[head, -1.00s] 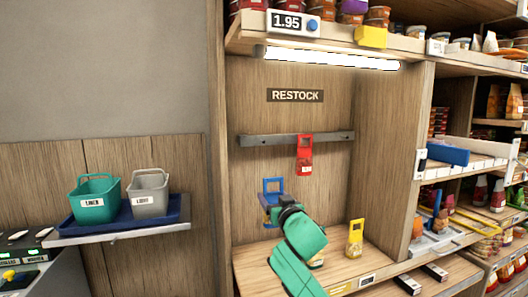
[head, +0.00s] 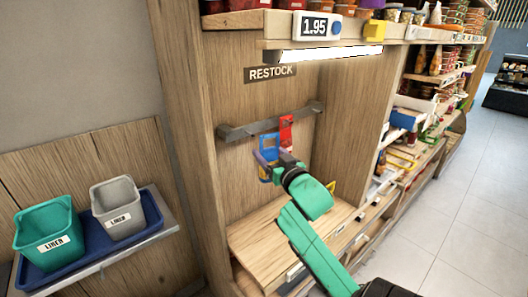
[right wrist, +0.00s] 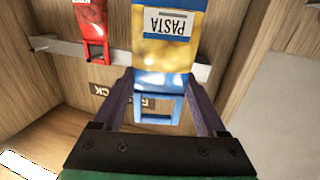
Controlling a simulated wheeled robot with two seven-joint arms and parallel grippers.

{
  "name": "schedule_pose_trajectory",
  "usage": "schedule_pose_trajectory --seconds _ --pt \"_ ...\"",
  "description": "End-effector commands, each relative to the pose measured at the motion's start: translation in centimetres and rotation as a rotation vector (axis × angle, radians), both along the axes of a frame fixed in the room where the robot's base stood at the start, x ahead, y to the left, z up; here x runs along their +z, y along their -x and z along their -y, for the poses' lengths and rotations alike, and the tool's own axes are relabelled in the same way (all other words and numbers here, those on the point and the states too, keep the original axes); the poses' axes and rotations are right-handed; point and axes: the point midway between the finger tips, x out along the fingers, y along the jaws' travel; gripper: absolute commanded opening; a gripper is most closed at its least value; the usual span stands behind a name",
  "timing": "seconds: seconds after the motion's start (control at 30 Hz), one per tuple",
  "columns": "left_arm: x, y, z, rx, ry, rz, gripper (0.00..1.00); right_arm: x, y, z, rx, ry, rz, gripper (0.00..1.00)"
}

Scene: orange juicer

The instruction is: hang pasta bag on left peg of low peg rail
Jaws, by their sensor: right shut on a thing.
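The pasta bag (head: 268,171) is blue with a yellow window and a loop handle on top. It shows upside down with its PASTA label in the right wrist view (right wrist: 165,48). My right gripper (head: 272,158) is shut on it; its dark fingers flank the bag near the handle in the right wrist view (right wrist: 160,88). The grey low peg rail (head: 240,130) is on the back panel, and the bag's handle overlaps it in the head view. I cannot tell whether they touch. The left peg is not clearly visible. My left gripper is out of view.
A red bag (head: 286,131) hangs on the rail just right of the pasta bag. A yellow bag (head: 331,186) is mostly hidden behind my right arm. A lit shelf (head: 325,54) is above. Green (head: 47,230) and grey (head: 125,208) bins stand at the left.

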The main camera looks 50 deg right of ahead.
Motion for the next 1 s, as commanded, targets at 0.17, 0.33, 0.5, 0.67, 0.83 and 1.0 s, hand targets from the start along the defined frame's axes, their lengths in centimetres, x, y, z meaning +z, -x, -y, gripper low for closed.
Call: schedule_pose_trajectory --seconds 0.17,0.33,0.5,0.67,0.83,1.0 --pt "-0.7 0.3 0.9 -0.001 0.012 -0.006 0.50 -0.2 -1.3 0.2 -0.001 0.002 0.002 0.19" --pt "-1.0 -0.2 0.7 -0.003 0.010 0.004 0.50 -0.4 -2.6 0.3 0.000 0.000 0.001 0.19" --pt "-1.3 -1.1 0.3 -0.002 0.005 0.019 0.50 -0.4 -3.9 0.4 -0.001 0.000 0.001 0.19" --pt "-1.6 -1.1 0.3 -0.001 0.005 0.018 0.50 -0.5 -5.1 0.6 0.000 0.000 0.002 0.19" --pt "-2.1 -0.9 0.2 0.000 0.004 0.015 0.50 -0.6 -6.3 0.7 -0.001 0.002 0.002 0.19" --pt "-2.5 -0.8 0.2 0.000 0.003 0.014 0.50 -0.7 -7.6 0.9 -0.001 0.000 0.000 0.19"
